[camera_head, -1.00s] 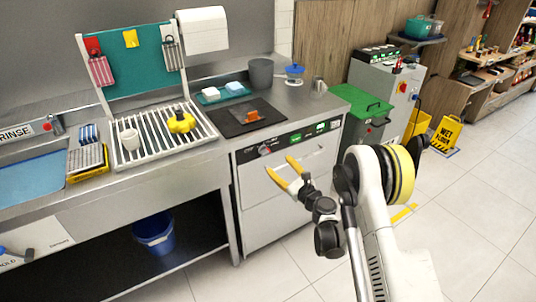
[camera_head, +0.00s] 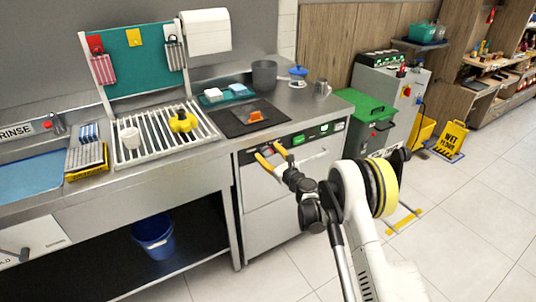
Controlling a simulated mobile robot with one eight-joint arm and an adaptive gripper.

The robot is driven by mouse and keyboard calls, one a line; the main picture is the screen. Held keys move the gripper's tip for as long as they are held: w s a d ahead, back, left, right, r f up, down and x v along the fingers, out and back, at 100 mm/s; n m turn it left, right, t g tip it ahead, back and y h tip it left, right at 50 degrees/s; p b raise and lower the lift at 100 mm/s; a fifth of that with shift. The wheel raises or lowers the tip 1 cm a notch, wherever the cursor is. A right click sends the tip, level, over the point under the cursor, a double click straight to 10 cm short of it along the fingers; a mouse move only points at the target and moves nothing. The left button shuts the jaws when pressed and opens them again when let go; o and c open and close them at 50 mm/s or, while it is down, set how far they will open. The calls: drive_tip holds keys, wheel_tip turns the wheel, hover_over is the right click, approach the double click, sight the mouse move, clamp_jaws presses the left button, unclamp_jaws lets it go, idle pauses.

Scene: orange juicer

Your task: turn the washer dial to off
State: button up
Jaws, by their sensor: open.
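The washer (camera_head: 284,190) is the steel front-loading unit under the counter, with a black control panel (camera_head: 331,127) along its top edge. Green lit displays show on the panel's right part. The dial sits at the panel's left part and is mostly hidden by my fingers, so its setting cannot be read. My gripper (camera_head: 268,153) is open, with its two yellow fingertips apart at the dial's place on the panel. Whether the fingers touch the dial cannot be told. Nothing shows held between them.
A steel counter carries a drying rack (camera_head: 160,139) with a yellow item and a white cup, and a black mat (camera_head: 241,117) with an orange juicer part. A green-lidded bin (camera_head: 366,107) stands right of the washer. Floor at the right is open, with a yellow wet-floor sign (camera_head: 451,139).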

drive_tip(key=shift+c, duration=0.5)
drive_tip(key=c, duration=1.1)
